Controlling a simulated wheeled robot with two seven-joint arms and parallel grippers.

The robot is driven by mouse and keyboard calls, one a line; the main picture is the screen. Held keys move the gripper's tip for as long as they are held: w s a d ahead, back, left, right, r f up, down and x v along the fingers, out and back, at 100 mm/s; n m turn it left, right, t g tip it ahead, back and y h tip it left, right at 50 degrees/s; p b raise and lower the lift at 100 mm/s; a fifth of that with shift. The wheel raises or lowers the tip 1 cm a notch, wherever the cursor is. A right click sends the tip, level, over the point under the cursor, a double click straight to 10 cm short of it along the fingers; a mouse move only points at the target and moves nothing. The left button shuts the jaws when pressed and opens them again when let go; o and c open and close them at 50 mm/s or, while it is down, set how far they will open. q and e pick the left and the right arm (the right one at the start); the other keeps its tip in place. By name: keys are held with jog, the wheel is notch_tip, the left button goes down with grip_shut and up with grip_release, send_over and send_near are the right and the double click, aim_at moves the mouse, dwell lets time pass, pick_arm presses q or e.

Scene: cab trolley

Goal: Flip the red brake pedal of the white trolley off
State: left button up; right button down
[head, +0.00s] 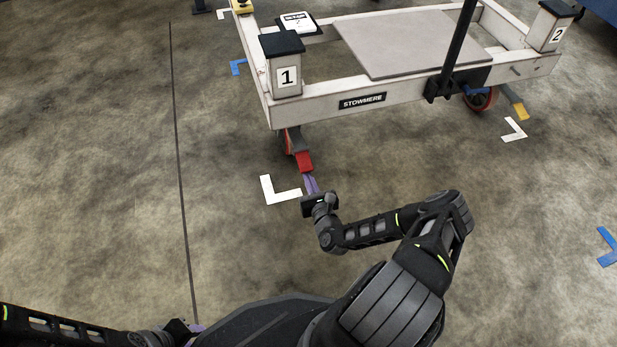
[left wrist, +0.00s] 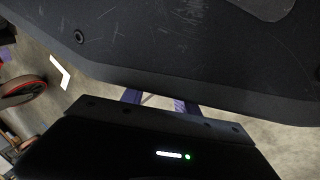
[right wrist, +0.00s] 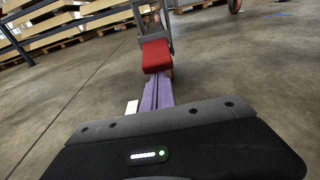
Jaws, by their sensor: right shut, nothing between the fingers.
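The white trolley (head: 315,107) stands at the top of the head view, with numbered corner posts and a STOWMERE plate. Its red brake pedal (head: 304,162) sticks out below post 1, by a caster wheel. The pedal also shows in the right wrist view (right wrist: 156,55). My right gripper (head: 311,182) is shut and empty, its purple fingers pointing at the pedal. The fingertips are right at the pedal's near end; I cannot tell if they touch. My left gripper (head: 196,328) is low at the bottom edge beside my body; its purple fingers (left wrist: 155,101) are apart, with nothing between them.
A black upright bar (head: 459,42) rises from the trolley's near side. Another red-rimmed caster (head: 480,98) is under the right corner. The concrete floor to the left is clear. Pallets (right wrist: 80,25) stand far behind.

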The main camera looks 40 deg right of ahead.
aim_at(309, 168)
jog(key=r+g+p, duration=0.1)
jog(key=p, duration=0.2)
jog(key=r+g+y+p, duration=0.1)
jog(key=r+p, duration=0.1)
jog(key=p, duration=0.1)
jog(key=r+g+p, duration=0.2)
jog(key=p, duration=0.1)
jog(key=shift+s+a+r+p, duration=0.1)
jog(key=shift+s+r+p, duration=0.05)
jog(key=shift+s+p, duration=0.15)
jog(key=shift+r+g+y+p, duration=0.15)
jog(key=shift+g+y+p, duration=0.15)
jog(key=shift+g+p, duration=0.1)
jog(key=shift+r, duration=0.2)
jog(key=shift+w+r, duration=0.2)
